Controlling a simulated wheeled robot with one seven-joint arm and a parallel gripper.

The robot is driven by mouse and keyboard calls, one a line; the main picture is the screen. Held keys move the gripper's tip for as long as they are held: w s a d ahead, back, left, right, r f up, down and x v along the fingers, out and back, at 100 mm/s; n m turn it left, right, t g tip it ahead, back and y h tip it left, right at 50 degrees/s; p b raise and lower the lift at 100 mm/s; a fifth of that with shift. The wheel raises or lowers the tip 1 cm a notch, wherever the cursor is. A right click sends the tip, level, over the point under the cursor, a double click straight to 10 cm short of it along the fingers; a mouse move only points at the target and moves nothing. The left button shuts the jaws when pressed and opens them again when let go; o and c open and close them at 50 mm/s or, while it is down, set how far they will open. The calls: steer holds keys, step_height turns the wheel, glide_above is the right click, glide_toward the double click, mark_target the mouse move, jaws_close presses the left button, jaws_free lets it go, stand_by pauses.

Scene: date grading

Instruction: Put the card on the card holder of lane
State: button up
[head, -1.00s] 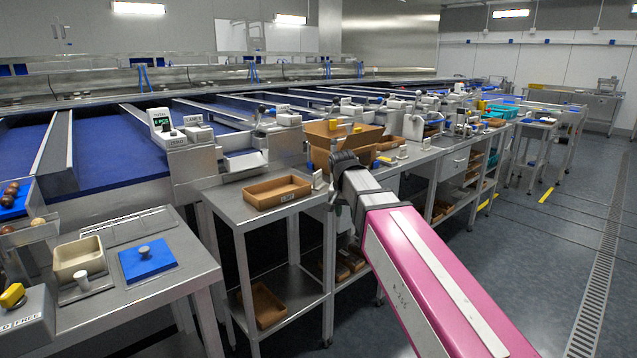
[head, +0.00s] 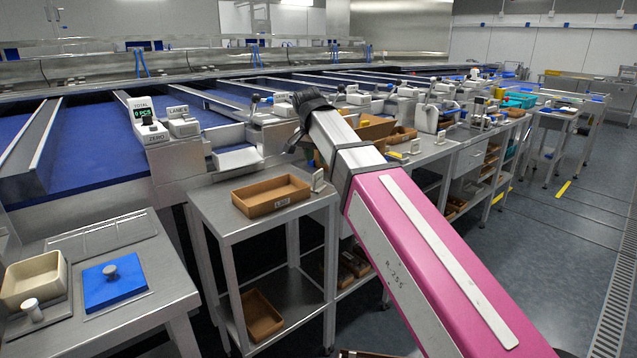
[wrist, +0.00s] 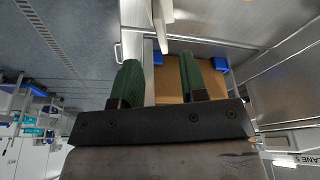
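My gripper (wrist: 157,78) shows in the wrist view with its two green fingers apart. A brown surface shows beyond and between the fingers, and I see no card clamped there. In the head view the dark end of my arm hides the fingers. A small pale upright piece (head: 318,180) stands at the right edge of the near steel table; I cannot tell if it is a card or a card holder. A pale piece (wrist: 161,22) is at the top middle of the wrist view, beyond the fingers. A lane sign (head: 178,111) stands on a white unit beside the conveyor.
A brown tray (head: 272,207) lies on the near steel table (head: 222,236). Left of it, another bench holds a beige bin (head: 62,281) and a blue plate with a knob (head: 97,287). Brown boxes (head: 376,127) stand behind my arm. The floor at right is open.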

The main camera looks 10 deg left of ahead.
mark_target(318, 171)
steer(key=x, duration=0.3)
steer(key=shift+a+x, duration=0.1)
steer(key=shift+x, duration=1.25)
steer(key=shift+a+x, duration=0.15)
steer(key=shift+x, duration=1.25)
steer(key=shift+s, duration=0.15)
jaws_close()
